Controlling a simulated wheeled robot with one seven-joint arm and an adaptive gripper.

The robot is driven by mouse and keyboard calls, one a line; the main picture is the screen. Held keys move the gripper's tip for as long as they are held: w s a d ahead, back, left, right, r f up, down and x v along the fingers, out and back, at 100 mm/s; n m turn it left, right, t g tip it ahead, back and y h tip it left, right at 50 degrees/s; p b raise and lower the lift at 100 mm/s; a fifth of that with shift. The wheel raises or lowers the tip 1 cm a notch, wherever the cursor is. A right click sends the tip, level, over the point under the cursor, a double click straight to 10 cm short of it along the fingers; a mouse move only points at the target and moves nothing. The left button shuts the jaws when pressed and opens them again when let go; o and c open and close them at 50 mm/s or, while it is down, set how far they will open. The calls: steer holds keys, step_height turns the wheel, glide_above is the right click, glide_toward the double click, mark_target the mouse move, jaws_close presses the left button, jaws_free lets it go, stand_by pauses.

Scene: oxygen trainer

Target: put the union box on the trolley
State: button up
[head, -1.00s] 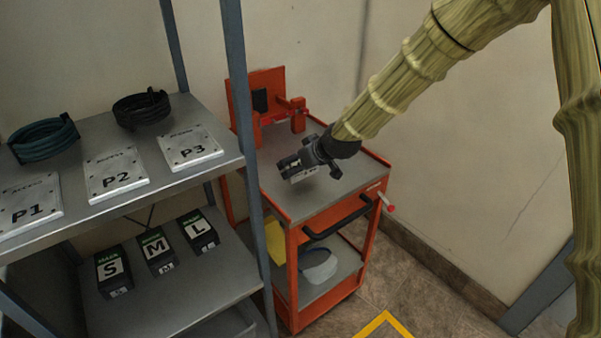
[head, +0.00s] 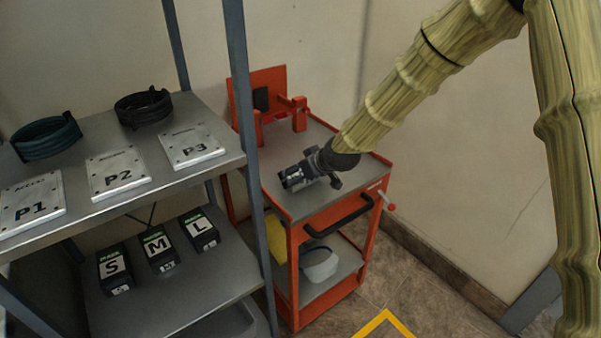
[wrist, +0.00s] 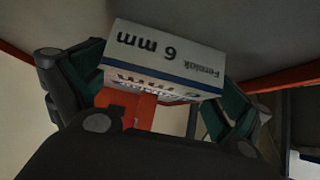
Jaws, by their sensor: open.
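A small white box with a blue stripe, marked "6 mm" (wrist: 165,52), shows upside down in the wrist view; its print does not plainly say union. It lies between the two fingers of my open gripper (wrist: 160,92). I cannot tell whether the fingers touch it. In the head view my gripper (head: 291,179) is low over the grey top of the red trolley (head: 318,205), near its left side. The box is mostly hidden there by the gripper. The trolley top seems to be right at the box in the wrist view.
A red bracket (head: 262,93) stands at the trolley's back. The trolley's black handle (head: 338,218) is in front. A shelf post (head: 245,150) rises close on the left. The shelf holds plates, coils and black boxes S, M, L (head: 158,250). The trolley top's right part is clear.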

steer(key=v, duration=1.2)
stand_by(0.4)
